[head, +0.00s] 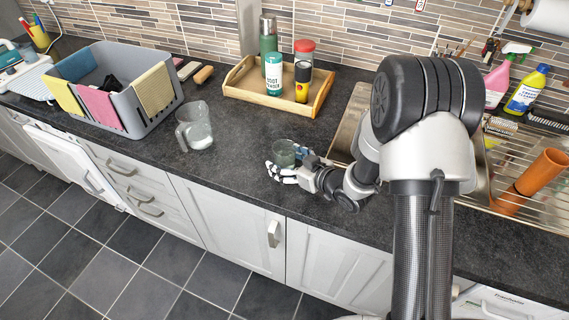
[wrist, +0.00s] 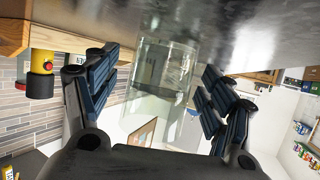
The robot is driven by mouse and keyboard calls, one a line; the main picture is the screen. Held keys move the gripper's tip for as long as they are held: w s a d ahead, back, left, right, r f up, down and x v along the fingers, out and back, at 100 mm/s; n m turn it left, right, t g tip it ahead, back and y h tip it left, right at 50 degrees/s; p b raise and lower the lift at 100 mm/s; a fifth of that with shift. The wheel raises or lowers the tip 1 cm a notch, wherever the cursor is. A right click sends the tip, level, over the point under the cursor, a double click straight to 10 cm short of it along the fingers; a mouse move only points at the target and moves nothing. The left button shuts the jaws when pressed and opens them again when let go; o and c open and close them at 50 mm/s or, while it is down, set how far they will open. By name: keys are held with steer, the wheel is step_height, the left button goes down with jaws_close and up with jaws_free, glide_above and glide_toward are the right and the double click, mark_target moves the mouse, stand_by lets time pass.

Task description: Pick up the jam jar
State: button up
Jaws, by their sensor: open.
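The jam jar (head: 284,152) is a small clear glass jar standing on the dark worktop near its front edge. My gripper (head: 288,165) is low over the worktop, right beside the jar, with its fingers pointing at it. In the wrist view, the jar (wrist: 160,80) shows between the two dark fingers of my open gripper (wrist: 157,72). There is a gap on each side, and neither finger appears to touch it. The jar's lower part is partly hidden behind the gripper in the head view.
A clear measuring jug (head: 195,128) stands to the left. A wooden tray (head: 255,92) with bottles and jars stands behind. A grey crate with cloths (head: 130,118) is further left. The sink and draining rack (head: 520,190) lie to the right. Worktop between jug and jar is clear.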

steer(key=shift+w+a+f, duration=0.25)
steer(key=shift+w+a, duration=0.15)
steer(key=shift+c, duration=0.5)
steer(key=shift+r, duration=0.1)
steer(key=c, duration=1.3)
